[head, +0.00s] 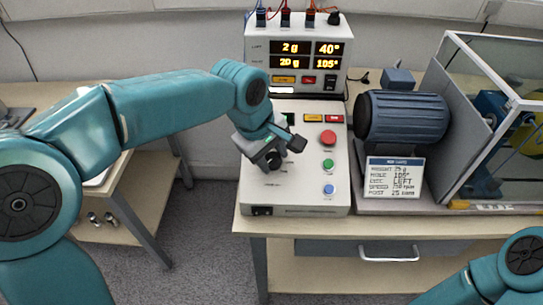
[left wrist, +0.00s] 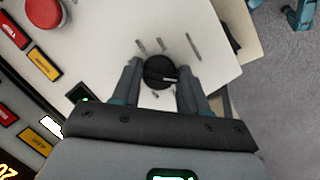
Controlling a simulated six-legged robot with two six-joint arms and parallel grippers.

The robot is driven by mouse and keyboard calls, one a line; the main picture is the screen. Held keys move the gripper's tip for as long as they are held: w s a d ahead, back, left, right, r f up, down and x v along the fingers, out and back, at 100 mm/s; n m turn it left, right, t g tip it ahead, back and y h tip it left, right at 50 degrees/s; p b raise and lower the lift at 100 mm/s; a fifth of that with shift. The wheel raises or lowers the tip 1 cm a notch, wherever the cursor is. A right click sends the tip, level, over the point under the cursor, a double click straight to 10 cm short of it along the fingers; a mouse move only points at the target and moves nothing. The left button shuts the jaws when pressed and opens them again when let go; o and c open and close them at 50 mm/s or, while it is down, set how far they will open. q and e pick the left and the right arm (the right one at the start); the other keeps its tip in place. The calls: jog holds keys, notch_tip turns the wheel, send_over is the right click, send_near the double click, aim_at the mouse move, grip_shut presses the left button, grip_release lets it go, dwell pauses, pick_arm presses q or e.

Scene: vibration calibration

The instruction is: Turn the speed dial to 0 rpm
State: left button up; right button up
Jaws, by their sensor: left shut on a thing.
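The speed dial (left wrist: 158,72) is a round black knob with a white pointer line on the light control panel. My left gripper (left wrist: 160,82) has its two fingers on either side of the dial, shut on it. In the head view the left gripper (head: 272,155) reaches down to the left part of the control box (head: 300,195) and the dial (head: 272,162) is mostly hidden by it. The numbers around the dial are too small to read. My right arm shows only partly at the bottom right, and its gripper is out of view.
Red (head: 328,137), green (head: 327,163) and blue (head: 329,188) buttons stand right of the dial. A display unit (head: 338,77) stands behind. A blue motor (head: 402,117), a text card (head: 394,177) and a clear guard box (head: 500,100) are at the right. A drawer handle (head: 388,255) projects below.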

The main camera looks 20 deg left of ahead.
pick_arm(q)
jog(key=shift+r, duration=0.1)
dwell(0.3)
jog(key=o, duration=1)
jog(key=p+v, duration=0.3)
jog(key=v, duration=1.3)
jog(key=shift+s+r, duration=0.1)
jog(key=shift+r, duration=0.05)
jog(key=shift+s, duration=0.15)
